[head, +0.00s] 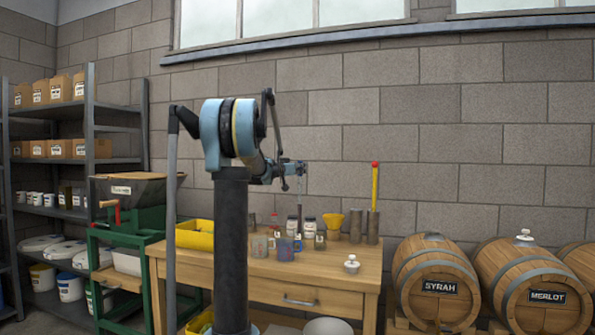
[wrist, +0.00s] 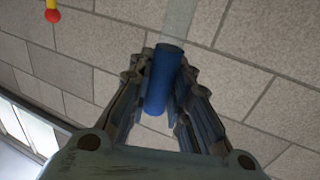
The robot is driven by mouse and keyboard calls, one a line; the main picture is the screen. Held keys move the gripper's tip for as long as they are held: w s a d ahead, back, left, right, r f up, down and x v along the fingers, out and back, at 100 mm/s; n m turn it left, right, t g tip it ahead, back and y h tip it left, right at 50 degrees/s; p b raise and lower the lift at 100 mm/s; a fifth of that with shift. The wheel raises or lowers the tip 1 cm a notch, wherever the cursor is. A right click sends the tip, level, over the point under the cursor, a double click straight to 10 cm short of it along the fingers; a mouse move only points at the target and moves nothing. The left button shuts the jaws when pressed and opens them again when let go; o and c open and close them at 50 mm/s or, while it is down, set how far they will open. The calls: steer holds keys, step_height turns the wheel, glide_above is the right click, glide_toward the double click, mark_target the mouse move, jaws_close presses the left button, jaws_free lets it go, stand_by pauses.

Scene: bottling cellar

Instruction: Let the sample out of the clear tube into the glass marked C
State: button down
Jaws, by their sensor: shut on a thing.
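In the wrist view my gripper (wrist: 161,74) is shut on the blue end of the clear tube (wrist: 178,20). The blue part sits between both fingers, and the see-through length runs on past the fingertips. In the head view my gripper (head: 292,168) is above the back of the wooden table, with the tube hanging upright below it, thin and hard to make out. Small glasses, one at the left (head: 260,246) and one further right (head: 320,240), stand on the table. I cannot read any letter, so I cannot tell which is glass C.
The wooden table (head: 330,271) also holds a blue-grey jug (head: 287,249), dark jars, a yellow funnel (head: 334,221), metal cylinders and a white lidded pot (head: 351,265). A yellow bin (head: 195,235) is at its left. Barrels (head: 436,280) stand at the right. The table's front right is mostly clear.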

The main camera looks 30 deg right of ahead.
steer(key=shift+f, duration=1.45)
stand_by(0.9)
stand_by(4.1)
